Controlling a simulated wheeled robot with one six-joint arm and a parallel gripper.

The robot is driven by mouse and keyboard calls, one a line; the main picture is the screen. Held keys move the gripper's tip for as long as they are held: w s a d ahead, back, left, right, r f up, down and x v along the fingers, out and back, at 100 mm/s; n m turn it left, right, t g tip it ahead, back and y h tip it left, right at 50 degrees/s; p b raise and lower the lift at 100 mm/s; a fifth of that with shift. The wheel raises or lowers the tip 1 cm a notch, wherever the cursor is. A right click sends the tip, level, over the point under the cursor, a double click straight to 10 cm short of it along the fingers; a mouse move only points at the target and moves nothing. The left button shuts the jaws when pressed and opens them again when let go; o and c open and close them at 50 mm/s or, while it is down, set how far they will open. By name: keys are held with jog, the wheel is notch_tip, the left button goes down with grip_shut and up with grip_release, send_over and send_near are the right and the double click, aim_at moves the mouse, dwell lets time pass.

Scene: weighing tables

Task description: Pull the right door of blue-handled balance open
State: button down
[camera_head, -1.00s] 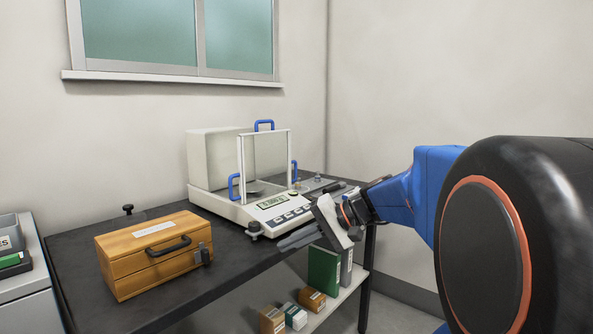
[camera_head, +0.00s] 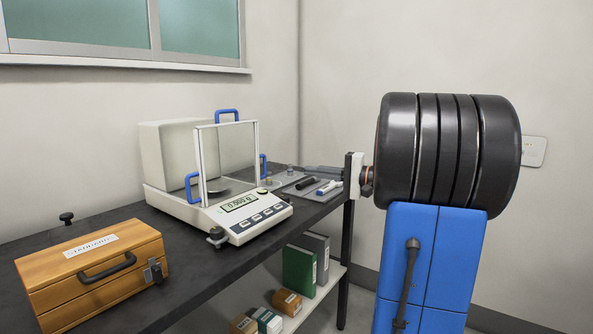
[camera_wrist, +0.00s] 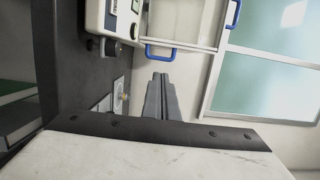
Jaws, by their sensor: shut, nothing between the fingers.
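The blue-handled balance (camera_head: 240,213) stands on the dark table, with a white body and a glass draft shield. In the head view its right door's blue handle (camera_head: 263,167) shows at the shield's right side; the door's glass is too edge-on to tell whether it is open. My gripper (camera_head: 307,169) is to the right of that handle, level, fingers pointing left at it. In the wrist view the right door's handle (camera_wrist: 160,51) lies just beyond the tips of my gripper (camera_wrist: 160,75). The fingers are shut and empty, apart from the handle.
A grey tray (camera_head: 328,195) with small tools lies under and near my gripper. A wooden box (camera_head: 90,270) stands at the left front. The dark table (camera_head: 185,262) has a lower shelf with binders and small boxes. A wall is behind the balance.

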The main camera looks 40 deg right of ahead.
jog(key=x, duration=1.3)
jog(key=shift+a, duration=0.1)
jog(key=w+d+x, duration=0.1)
jog(key=d+x, duration=0.1)
jog(key=x, duration=1.2)
jog(key=shift+w, duration=0.55)
jog(key=shift+s, duration=0.1)
